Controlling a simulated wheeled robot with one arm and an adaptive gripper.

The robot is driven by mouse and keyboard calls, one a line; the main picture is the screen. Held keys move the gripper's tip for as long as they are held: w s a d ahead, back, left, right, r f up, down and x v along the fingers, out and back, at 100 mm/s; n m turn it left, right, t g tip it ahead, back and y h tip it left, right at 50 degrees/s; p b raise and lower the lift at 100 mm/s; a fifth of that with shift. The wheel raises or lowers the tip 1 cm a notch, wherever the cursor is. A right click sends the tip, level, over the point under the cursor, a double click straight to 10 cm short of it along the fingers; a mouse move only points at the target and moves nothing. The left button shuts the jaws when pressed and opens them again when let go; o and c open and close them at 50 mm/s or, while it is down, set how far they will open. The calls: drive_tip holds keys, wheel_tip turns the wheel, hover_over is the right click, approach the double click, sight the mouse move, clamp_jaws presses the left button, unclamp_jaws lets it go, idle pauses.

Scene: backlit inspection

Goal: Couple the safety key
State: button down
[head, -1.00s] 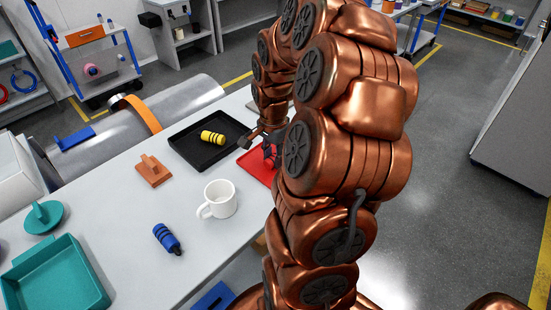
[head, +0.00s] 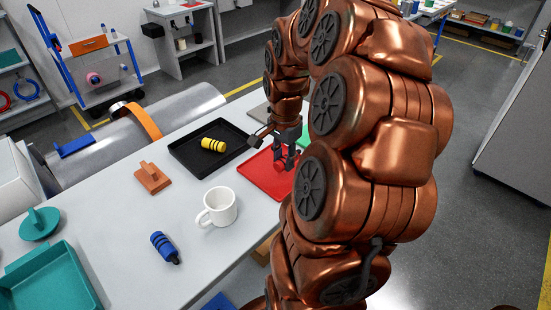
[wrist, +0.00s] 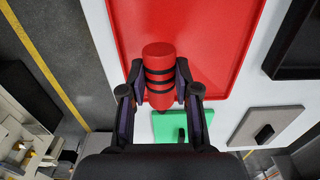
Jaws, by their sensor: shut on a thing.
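My gripper (head: 286,156) is over the red tray (head: 262,181) in the head view, partly behind my own arm. In the wrist view its two fingers (wrist: 160,85) are shut on a red cylinder with black bands (wrist: 158,58). The cylinder lies lengthwise between the fingers, over the red tray (wrist: 205,20) and its near rim. I cannot tell whether it touches the tray. A similar yellow banded cylinder (head: 213,145) lies in the black tray (head: 184,154). A blue banded one (head: 163,246) lies on the table. None is marked as the safety key.
A white mug (head: 220,207) and an orange-brown handled block (head: 153,177) stand on the table. A teal tray (head: 50,277) is at lower left. A green piece (wrist: 165,126) and a grey pad (wrist: 272,122) are near the gripper. Clear tabletop lies around the mug.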

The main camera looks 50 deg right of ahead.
drive_tip(key=s+d+r+b, duration=0.1)
drive_tip(key=s+b, duration=0.1)
drive_tip(key=s, duration=1.1)
drive_tip(key=shift+d+b, duration=0.15)
drive_tip(key=shift+b, duration=0.2)
drive_tip(key=shift+r, duration=0.1)
drive_tip(key=c, duration=1.5)
unclamp_jaws()
drive_tip(key=shift+w, duration=0.15)
clamp_jaws()
